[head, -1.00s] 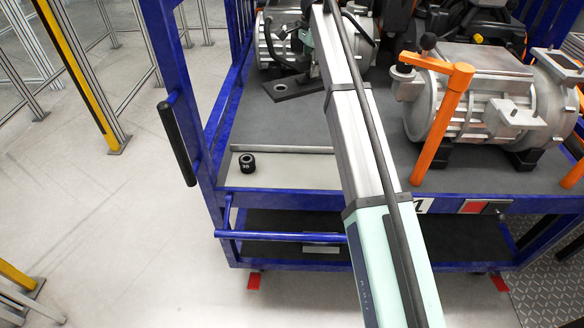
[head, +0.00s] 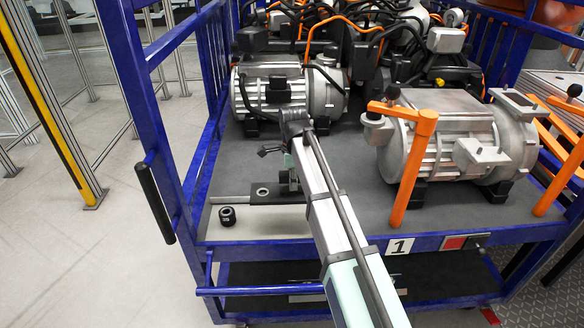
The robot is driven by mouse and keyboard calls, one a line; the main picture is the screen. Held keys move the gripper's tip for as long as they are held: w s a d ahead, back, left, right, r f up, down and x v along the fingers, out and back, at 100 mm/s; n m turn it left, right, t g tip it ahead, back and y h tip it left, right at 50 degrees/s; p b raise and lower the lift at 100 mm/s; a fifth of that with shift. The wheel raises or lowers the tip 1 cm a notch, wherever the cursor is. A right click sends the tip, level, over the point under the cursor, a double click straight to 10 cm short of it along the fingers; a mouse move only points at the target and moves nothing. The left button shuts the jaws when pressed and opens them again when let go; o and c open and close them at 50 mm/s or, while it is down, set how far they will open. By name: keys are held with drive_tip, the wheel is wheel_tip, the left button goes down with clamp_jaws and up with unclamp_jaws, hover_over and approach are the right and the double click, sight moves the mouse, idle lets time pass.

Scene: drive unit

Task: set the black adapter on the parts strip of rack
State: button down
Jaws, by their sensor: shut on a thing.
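The black adapter (head: 262,195) is a flat dark plate with a round hole near its left end. My gripper (head: 289,184) is shut on it near its right part, and the wrist and arm partly hide the fingers. The plate looks level and overlaps the back part of the parts strip (head: 270,226), a light grey tray at the rack's front left. Whether the plate touches the strip or hangs just above it I cannot tell.
A small black ring-shaped part (head: 227,216) stands at the strip's left end, close to the plate. Two silver drive units, one at the back left (head: 285,90) and one at the right (head: 450,135), stand on the blue rack (head: 430,241). An orange post (head: 411,165) rises right of my arm.

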drive_tip(key=shift+f+p, duration=1.35)
drive_tip(key=shift+f, duration=4.65)
drive_tip(key=shift+f, duration=0.15)
drive_tip(key=c, duration=1.1)
unclamp_jaws()
drive_tip(key=shift+f, duration=0.1)
drive_tip(key=shift+c, duration=0.2)
drive_tip(key=o, duration=0.3)
wheel_tip(320, 180, up, 12)
drive_tip(key=b, duration=0.3)
drive_tip(key=shift+r+b, duration=0.25)
drive_tip(key=shift+b, duration=0.1)
